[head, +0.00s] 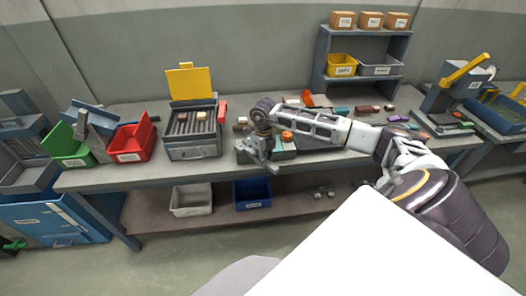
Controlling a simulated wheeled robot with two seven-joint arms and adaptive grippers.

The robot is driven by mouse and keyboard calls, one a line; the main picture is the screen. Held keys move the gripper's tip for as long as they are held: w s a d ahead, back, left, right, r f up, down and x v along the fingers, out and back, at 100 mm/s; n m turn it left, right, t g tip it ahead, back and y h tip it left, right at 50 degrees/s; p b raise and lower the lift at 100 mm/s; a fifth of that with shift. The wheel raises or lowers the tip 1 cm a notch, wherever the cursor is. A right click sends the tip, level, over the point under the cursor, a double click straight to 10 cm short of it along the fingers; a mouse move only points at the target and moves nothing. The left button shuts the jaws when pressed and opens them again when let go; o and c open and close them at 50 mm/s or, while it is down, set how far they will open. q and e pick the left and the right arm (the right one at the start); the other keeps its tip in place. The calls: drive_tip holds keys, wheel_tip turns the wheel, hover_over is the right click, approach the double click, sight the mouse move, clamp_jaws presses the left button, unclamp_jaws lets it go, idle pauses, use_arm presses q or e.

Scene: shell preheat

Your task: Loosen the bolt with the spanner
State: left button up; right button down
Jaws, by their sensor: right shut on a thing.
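My right arm reaches over the bench from the right, and its gripper (259,152) points down near the front edge of the bench. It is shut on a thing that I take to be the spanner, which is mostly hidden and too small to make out. Just right of the gripper is a grey-green block (286,152) with a round orange part (287,136) on top. I cannot pick out the bolt, or tell whether the spanner touches it. My left gripper is not in view.
Left of the gripper stands a grey heater box (192,151) with a raised yellow lid (187,83), then a red bin (132,142) and a green bin (67,147). Several small parts lie behind my right forearm. A shelf (362,63) and a yellow-handled press (448,102) stand right.

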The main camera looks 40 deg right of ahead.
drive_tip(key=shift+d+r+p, duration=0.2)
drive_tip(key=shift+r+p, duration=0.1)
drive_tip(key=shift+r, duration=0.35)
drive_tip(key=shift+d+r+p, duration=0.2)
drive_tip(key=shift+r+p, duration=0.05)
drive_tip(key=shift+r, duration=0.35)
drive_tip(key=shift+a+r+p, duration=0.2)
drive_tip(key=shift+r+p, duration=0.15)
drive_tip(key=shift+r, duration=0.25)
drive_tip(key=shift+r+p, duration=0.55)
drive_tip(key=shift+r, duration=0.45)
